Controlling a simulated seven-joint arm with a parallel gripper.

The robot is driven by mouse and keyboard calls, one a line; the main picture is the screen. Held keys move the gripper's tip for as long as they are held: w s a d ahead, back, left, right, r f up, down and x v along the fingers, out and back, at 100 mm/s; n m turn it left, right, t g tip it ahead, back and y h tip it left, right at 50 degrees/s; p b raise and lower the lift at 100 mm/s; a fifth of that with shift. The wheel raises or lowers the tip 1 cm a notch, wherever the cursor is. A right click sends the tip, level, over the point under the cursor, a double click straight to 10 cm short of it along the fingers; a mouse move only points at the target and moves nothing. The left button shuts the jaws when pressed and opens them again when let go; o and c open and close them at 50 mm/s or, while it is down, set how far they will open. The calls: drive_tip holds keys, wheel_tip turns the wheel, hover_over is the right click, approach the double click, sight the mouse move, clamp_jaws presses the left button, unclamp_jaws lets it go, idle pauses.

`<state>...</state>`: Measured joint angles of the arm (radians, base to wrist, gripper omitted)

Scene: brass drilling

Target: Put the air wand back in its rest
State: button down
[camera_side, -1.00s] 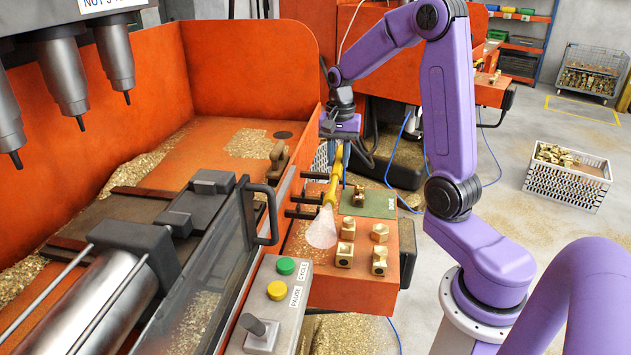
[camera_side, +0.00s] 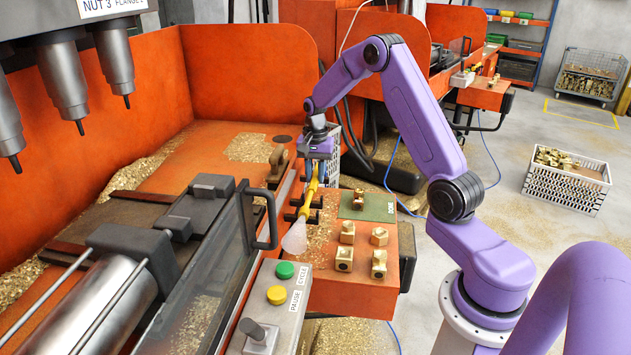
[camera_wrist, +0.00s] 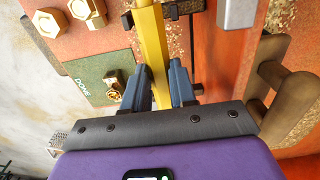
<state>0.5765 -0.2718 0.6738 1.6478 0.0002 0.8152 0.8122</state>
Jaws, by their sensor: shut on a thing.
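The yellow air wand (camera_side: 311,193) has a pale translucent cone at its lower end. My gripper (camera_side: 317,160) is shut on its upper part, and the wand slants down toward the camera in the side view. In the wrist view the yellow shaft (camera_wrist: 151,35) runs between the blue fingers of my gripper (camera_wrist: 160,85). The rest shows as black prongs (camera_side: 290,215) at the left edge of the orange ledge. The wand overlaps these prongs in the side view, and black prong ends (camera_wrist: 127,20) flank it in the wrist view. I cannot tell whether it touches them.
The orange ledge (camera_side: 350,290) carries several brass fittings (camera_side: 379,236) and a green DONE mat (camera_side: 372,205) with one fitting on it. A clear guard with a black handle (camera_side: 268,215) stands to the left. A control box with buttons (camera_side: 277,295) is in front.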

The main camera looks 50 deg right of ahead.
drive_tip(key=shift+f, duration=1.25)
drive_tip(key=shift+f, duration=0.1)
drive_tip(key=c, duration=0.9)
unclamp_jaws()
